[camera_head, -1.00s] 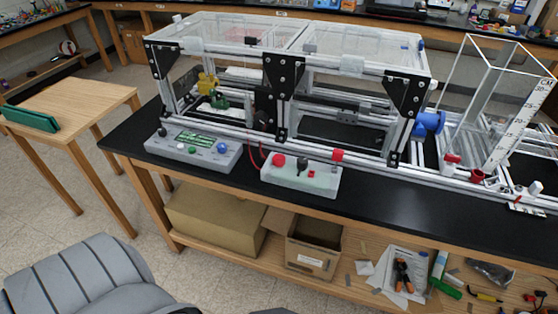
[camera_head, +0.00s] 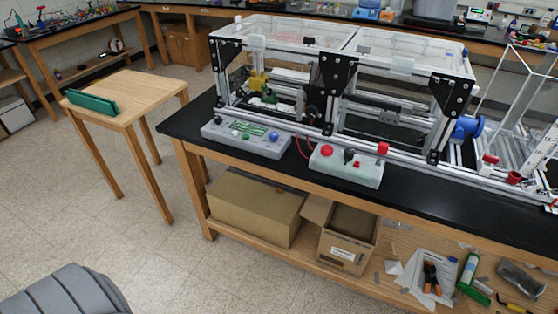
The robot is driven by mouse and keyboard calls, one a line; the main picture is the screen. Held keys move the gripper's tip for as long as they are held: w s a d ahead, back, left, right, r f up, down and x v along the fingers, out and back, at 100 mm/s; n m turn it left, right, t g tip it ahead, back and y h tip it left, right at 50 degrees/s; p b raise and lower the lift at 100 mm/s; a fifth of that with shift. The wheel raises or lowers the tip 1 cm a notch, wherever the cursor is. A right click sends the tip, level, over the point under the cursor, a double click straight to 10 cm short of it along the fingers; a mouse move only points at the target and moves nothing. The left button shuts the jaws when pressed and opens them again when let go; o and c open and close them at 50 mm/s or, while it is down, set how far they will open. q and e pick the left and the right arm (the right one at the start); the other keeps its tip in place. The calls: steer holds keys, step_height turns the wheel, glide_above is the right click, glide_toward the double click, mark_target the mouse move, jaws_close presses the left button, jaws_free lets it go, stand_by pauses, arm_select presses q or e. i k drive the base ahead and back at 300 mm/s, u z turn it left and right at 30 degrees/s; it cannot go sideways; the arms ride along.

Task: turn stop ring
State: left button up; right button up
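An extrusion frame (camera_head: 335,118) with clear top panels and black corner plates stands on a black-topped bench. I cannot tell for sure which part is the stop ring. A small red block (camera_head: 383,148) sits at the frame's front rail. A blue round flanged part (camera_head: 466,127) is at the frame's right end. A red ring-like piece (camera_head: 515,177) lies farther right, by the clear upright box (camera_head: 520,95). Neither of my grippers shows in this view.
Two control boxes, one grey (camera_head: 240,139) and one pale with a red button (camera_head: 345,168), stand at the bench's front edge. A wooden side table (camera_head: 150,95) holds a green object (camera_head: 92,103).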

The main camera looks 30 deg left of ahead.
mark_target(326, 152)
steer(key=u, duration=0.35)
steer(key=k, duration=0.7)
steer(key=z, duration=0.7)
steer(key=i, duration=1.8)
steer(key=u, duration=0.5)
